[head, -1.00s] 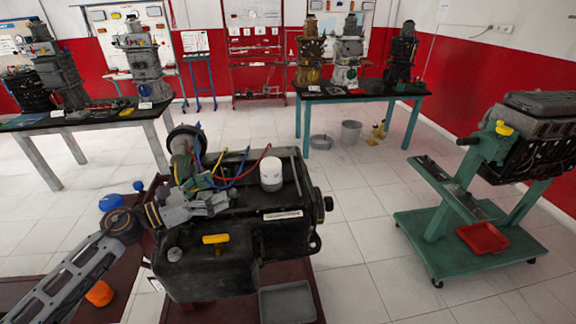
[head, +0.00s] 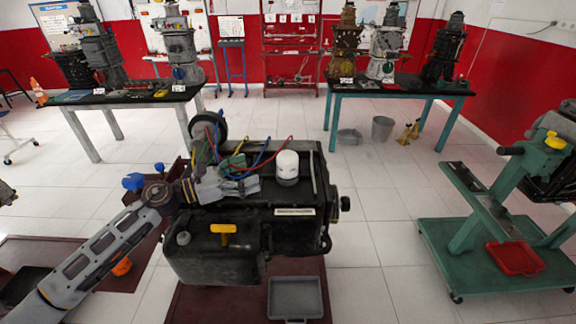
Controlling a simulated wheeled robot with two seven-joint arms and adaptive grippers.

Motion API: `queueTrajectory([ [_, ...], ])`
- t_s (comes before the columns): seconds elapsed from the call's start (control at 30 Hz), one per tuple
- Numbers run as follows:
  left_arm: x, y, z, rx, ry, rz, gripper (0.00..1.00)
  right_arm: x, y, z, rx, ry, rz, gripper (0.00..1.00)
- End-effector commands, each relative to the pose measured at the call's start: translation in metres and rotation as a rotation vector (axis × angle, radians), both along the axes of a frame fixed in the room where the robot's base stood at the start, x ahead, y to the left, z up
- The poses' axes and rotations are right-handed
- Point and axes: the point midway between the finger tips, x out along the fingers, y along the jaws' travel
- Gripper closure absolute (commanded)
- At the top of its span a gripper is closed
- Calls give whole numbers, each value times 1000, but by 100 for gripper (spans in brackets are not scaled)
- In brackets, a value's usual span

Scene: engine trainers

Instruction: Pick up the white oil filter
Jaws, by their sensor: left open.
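The white oil filter (head: 287,165) stands upright on top of the black engine block (head: 250,237). It is a short white cylinder with a domed top. My left arm comes in from the lower left. My left gripper (head: 252,186) is over the engine's top, just left of the filter, with its fingers pointing towards it. It is open and empty, and a small gap seems to separate it from the filter. Coloured wires pass around and behind the gripper. My right gripper is not in view.
A yellow handle (head: 223,230) sits on the engine's front, and a thin rod lies right of the filter. A grey tray (head: 296,298) is on the base below. A green engine stand (head: 480,215) is at right. Tables with engines stand behind, with open tiled floor between.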

Motion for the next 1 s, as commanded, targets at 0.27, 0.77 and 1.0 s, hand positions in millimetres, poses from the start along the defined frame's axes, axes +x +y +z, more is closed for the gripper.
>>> queueTrajectory([
  [0.27,11,-20,3,-2,-1,-1,16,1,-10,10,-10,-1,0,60],
  [0.77,35,-66,3,-2,-1,-1,16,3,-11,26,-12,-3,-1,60],
  [1.0,39,-74,1,0,0,-1,16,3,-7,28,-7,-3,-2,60],
])
